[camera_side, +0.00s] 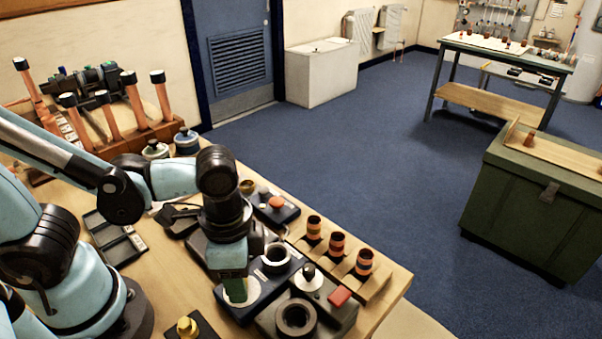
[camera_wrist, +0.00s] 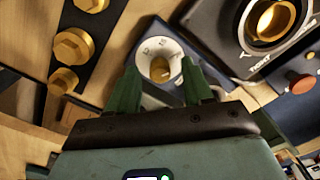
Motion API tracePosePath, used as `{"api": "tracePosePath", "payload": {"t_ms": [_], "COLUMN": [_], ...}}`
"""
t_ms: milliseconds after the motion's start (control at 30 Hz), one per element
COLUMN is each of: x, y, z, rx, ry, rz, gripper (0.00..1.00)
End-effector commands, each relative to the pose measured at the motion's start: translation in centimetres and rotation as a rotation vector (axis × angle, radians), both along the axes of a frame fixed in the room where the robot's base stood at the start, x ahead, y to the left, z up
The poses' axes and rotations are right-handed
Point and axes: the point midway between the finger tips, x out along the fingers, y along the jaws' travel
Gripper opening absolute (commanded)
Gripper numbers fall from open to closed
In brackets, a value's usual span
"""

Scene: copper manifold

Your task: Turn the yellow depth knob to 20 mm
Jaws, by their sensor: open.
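The yellow depth knob (camera_wrist: 160,69) stands at the centre of a white dial (camera_wrist: 150,50) with markings in the wrist view. The markings are too small to read. My gripper (camera_wrist: 161,80) is open, with its green fingers on either side of the knob. I cannot tell whether either finger touches it. In the side view my gripper (camera_side: 236,284) points down over the white dial (camera_side: 247,291), and the knob is hidden behind the fingers.
Yellow hex-headed parts (camera_wrist: 73,47) sit on a dark strip. A black ring fixture (camera_side: 296,317) and a red block (camera_side: 339,295) are close right of my gripper. Several copper fittings (camera_side: 337,243) stand on a wooden rack. Upright copper tubes (camera_side: 162,95) stand at the back left.

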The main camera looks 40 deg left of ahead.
Motion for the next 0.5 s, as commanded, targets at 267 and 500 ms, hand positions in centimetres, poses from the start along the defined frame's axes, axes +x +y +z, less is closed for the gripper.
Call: {"api": "tracePosePath", "payload": {"t_ms": [267, 500], "x": [0.0, 0.0], "y": [0.0, 0.0], "z": [0.8, 3.2], "rx": [0.0, 0.0], "ry": [0.0, 0.0], "rz": [0.001, 0.0], "gripper": [0.51, 0.51]}}
